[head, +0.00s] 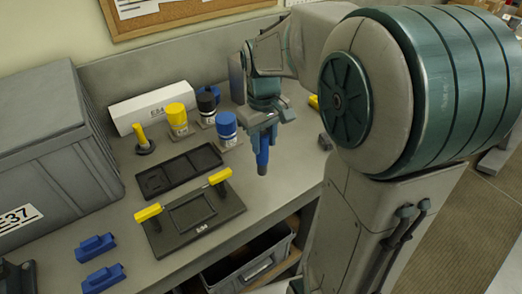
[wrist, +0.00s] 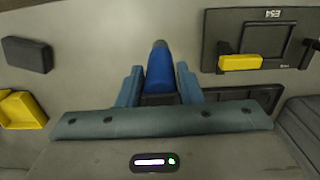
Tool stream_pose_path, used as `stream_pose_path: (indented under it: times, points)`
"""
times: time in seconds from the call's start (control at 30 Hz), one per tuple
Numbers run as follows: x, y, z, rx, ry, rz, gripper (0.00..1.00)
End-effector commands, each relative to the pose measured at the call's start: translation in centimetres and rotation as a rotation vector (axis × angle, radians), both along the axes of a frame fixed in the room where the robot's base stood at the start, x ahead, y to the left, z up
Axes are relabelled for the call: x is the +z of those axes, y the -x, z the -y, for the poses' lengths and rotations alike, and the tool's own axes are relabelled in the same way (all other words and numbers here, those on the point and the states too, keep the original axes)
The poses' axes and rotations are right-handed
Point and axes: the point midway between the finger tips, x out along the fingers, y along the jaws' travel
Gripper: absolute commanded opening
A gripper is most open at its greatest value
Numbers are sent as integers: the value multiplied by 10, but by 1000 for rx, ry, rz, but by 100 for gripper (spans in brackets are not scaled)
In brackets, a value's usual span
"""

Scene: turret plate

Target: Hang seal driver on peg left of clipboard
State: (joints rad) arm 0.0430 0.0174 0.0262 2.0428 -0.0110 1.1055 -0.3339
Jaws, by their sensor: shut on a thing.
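My gripper (head: 262,133) is shut on a blue tool with a dark end, which I take to be the seal driver (head: 263,157). The tool hangs down below the fingers, above the right part of the grey bench (head: 284,168). In the wrist view the seal driver (wrist: 160,68) sits between the two blue-grey fingers of the gripper (wrist: 160,85), its dark tip pointing away from the palm. I see no clipboard and no peg in either view.
A black plate with yellow handles (head: 193,217) and a dark tray (head: 178,171) lie left of the tool. Yellow, black and blue-capped containers (head: 227,130) and a white box (head: 150,107) stand behind. A large grey crate (head: 50,150) fills the left. A cork board (head: 180,12) hangs on the wall.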

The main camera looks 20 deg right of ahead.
Motion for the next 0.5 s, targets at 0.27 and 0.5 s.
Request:
stream_pose_path:
  times: [0.27, 0.5]
  points:
    - [-22, 0, -11, -4, 0, -3, 0]
    - [-47, -1, -10, -5, 0, 1, 0]
